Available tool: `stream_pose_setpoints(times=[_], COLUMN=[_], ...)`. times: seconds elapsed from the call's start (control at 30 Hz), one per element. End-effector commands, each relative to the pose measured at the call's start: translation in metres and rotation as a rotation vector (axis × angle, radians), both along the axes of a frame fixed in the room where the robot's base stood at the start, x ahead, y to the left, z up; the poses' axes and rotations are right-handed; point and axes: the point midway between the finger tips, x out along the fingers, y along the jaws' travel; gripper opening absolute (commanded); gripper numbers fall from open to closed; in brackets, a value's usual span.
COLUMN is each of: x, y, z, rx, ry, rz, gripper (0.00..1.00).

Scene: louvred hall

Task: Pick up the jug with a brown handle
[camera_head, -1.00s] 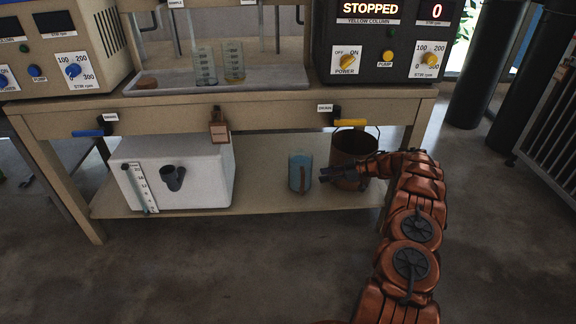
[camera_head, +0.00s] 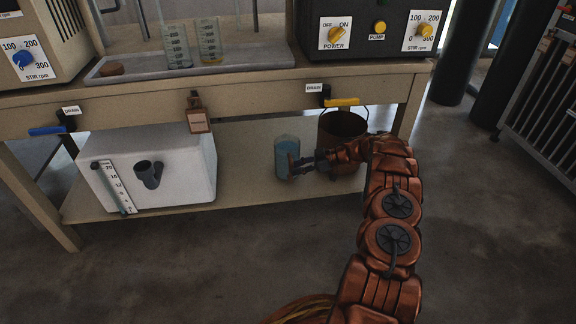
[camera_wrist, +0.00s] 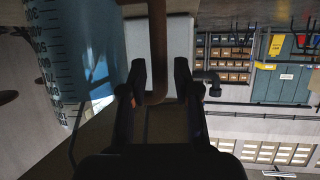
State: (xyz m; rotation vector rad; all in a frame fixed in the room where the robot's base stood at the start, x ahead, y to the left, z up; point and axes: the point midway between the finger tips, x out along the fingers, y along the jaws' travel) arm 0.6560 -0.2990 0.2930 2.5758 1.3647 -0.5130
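The jug (camera_head: 286,152) is a clear blue measuring jug with a brown handle (camera_wrist: 157,45). It stands upright on the lower shelf of the bench. In the wrist view the jug's blue, graduated wall (camera_wrist: 75,45) fills the upper left. My gripper (camera_head: 297,163) is at the jug's handle side. In the wrist view my gripper (camera_wrist: 159,78) is open, with one dark finger on each side of the handle. Gaps show between handle and fingers. In the head view my gripper partly covers the handle.
A dark brown bucket (camera_head: 335,128) stands right of the jug, behind my arm. A white box (camera_head: 190,170) stands left on the same shelf (camera_head: 240,180). The bench top (camera_head: 250,88) overhangs them, with drain valves (camera_head: 340,102) at its front. Floor in front is clear.

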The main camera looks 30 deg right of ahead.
Motion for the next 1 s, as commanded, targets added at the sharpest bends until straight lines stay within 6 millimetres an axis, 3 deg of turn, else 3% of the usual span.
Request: stream_pose_setpoints(times=[0.2, 0.43, 0.73, 1.0], x=[0.014, 0.016, 0.016, 0.016], y=[0.02, 0.022, 0.022, 0.022], z=[-0.012, -0.01, -0.01, -0.01], rx=[0.0, 0.0, 0.0, 0.0], ry=[-0.002, -0.002, -0.002, -0.001], rz=[0.002, 0.0, 0.0, 0.0], gripper=[0.31, 0.31, 0.02, 0.0])
